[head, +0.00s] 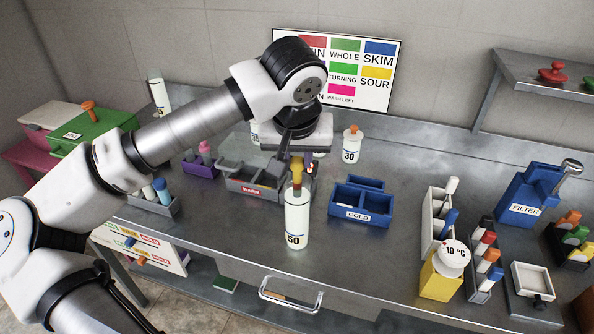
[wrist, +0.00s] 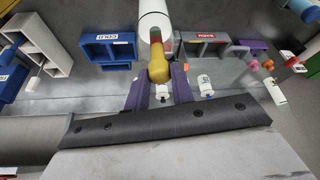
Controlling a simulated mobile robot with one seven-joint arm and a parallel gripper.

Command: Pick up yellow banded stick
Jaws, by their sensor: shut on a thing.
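The yellow banded stick (head: 297,173) shows in the head view as a yellow knob above the mouth of a white bottle marked 50 (head: 297,220). In the wrist view the yellow knob (wrist: 158,70) has red and green parts beyond it, in line with the white bottle (wrist: 152,18). My gripper (head: 300,160) points down over the bottle and is shut on the stick. In the wrist view my gripper (wrist: 160,84) has a finger on each side of the knob. The stick's lower end is hidden; I cannot tell how deep it sits in the bottle.
A blue COLD box (head: 358,218) stands right of the bottle, and a grey WARM box (head: 232,182) stands behind left. A white bottle marked 30 (head: 351,145) stands behind. The bench front is mostly clear.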

